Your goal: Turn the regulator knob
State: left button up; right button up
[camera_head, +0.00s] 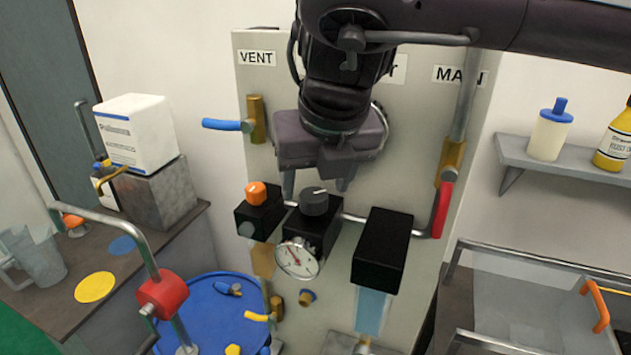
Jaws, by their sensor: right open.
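The regulator knob, a dark grey round knob with a light pointer mark (314,203), sits on top of a black block on the grey panel. A round white gauge with a red needle (297,259) is on the block's front. My right gripper (315,185) comes down from above with its fingers open, one to each side of the knob's top in the picture. I see nothing between the fingers, and how far they are from the knob in depth is unclear. My left gripper is out of view.
An orange knob (256,193) on another black block stands close left. A larger black box (383,250) stands right, near a red-handled valve (442,209). A blue-handled valve (228,125) is upper left. A blue drum (215,310) is below left.

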jog(key=shift+x, duration=0.95)
jog(key=shift+w+f, duration=0.15)
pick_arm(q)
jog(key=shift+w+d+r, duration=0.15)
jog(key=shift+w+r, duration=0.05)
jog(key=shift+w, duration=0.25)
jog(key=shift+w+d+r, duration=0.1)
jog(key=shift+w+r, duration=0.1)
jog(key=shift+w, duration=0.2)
pick_arm(e)
jog(key=shift+c, duration=0.4)
jog(key=c, duration=0.9)
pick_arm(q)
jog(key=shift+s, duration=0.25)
pick_arm(e)
jog(key=o, duration=1)
